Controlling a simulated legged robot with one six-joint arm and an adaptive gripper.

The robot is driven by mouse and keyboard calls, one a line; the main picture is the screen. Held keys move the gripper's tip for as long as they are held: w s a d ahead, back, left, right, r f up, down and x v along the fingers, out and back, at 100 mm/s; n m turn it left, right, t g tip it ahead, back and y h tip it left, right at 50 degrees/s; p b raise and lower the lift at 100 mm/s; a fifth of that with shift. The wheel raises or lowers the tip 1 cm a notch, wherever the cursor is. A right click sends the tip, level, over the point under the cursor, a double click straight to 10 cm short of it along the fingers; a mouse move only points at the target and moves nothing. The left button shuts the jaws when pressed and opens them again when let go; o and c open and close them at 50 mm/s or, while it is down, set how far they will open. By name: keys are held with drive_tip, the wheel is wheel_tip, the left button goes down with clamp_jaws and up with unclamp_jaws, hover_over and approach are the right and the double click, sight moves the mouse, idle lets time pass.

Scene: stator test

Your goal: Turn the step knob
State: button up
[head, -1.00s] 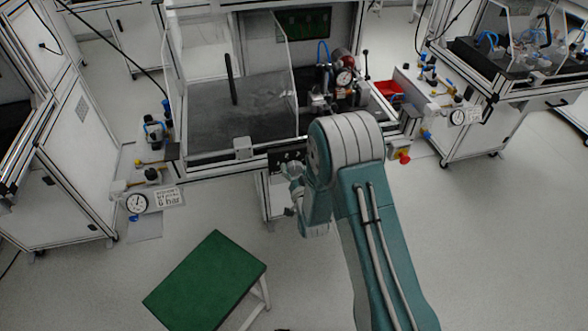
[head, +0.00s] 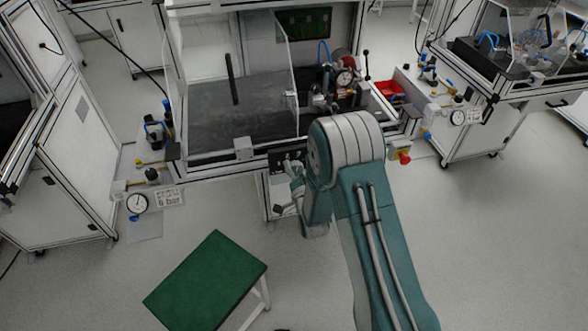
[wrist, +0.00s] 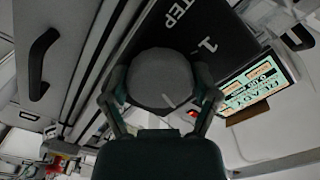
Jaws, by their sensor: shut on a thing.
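The step knob (wrist: 161,78) is a round grey knob with a short white line near its lower edge in the wrist view. It sits on a black panel (wrist: 205,22) with the white letters "TEP" and a "1" beside it. My gripper (wrist: 161,85) has one dark finger on each side of the knob and is shut on it. In the head view my gripper (head: 291,168) is at the black front panel of the middle workstation, and the knob is hidden there.
A lit display (wrist: 258,86) is right of the knob. The workstation (head: 230,118) has clear guards and a red-yellow button (head: 403,157) on its front right. A green-topped stool (head: 207,280) stands in front, left of my arm. The floor at right is clear.

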drive_tip(key=o, duration=1)
drive_tip(key=shift+w, duration=0.1)
drive_tip(key=v, duration=1.2)
